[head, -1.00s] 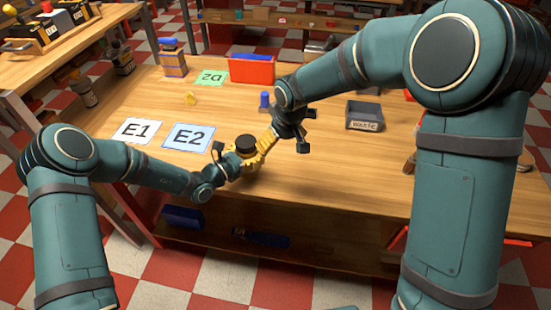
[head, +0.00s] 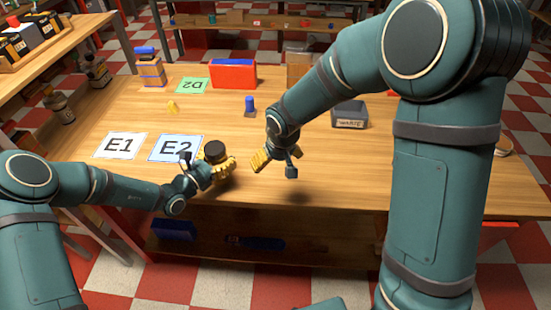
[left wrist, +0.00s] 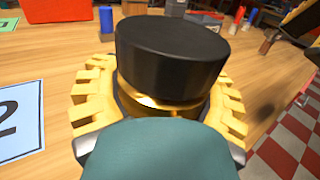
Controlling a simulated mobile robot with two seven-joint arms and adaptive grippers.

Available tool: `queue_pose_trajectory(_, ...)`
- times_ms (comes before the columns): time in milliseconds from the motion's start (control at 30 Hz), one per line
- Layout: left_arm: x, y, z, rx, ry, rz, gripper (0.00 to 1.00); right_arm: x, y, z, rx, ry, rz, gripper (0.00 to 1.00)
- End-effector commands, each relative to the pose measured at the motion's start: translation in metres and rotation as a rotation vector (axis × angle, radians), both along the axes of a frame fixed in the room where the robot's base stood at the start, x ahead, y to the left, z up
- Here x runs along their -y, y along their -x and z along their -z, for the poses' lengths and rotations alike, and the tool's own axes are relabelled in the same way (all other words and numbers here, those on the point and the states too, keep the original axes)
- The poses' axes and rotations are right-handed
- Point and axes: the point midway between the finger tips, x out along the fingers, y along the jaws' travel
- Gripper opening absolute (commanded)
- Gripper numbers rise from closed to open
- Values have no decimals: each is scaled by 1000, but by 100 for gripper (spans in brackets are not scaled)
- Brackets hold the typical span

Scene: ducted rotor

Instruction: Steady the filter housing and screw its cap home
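The filter housing (left wrist: 160,104) shows as a brass-coloured band under its black cap (left wrist: 172,52) in the left wrist view. The black cap also shows in the head view (head: 215,151), on top of the housing near the table's front edge. My left gripper (head: 222,168) has its yellow toothed fingers on both sides of the housing, below the cap, and is shut on it. The housing's lower part is hidden. My right gripper (head: 260,160) is to the right of the cap, above the table and apart from it; the gap between its fingers cannot be made out.
Cards E1 (head: 119,145) and E2 (head: 175,148) lie left of the housing. A green D2 card (head: 193,86), a red bin (head: 233,75) and a small blue-topped item (head: 250,105) are farther back. A grey waste bin (head: 350,114) stands right. The wooden table (head: 350,170) is clear at front right.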

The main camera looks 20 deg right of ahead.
Motion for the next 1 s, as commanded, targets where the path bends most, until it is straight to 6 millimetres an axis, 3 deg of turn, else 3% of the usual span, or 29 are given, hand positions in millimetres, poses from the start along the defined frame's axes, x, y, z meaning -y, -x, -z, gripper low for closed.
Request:
queue_pose_trajectory(33, 0, 0, -1, 2, 1, 0, 87, 0, 0, 0, 0, 0, 0, 93)
queue_pose_trajectory(67, 0, 0, -1, 2, 1, 0, 97, 0, 0, 0, 0, 0, 0, 93)
queue_pose_trajectory(100, 0, 0, -1, 1, 0, 0, 100, 0, 0, 0, 0, 0, -1, 93)
queue_pose_trajectory(467, -8, 5, 0, -1, -1, -2, 100, 0, 0, 0, 0, 0, -1, 93)
queue_pose_trajectory(1000, -85, 62, 0, 1, -1, -2, 100, 0, 0, 0, 0, 0, -1, 93)
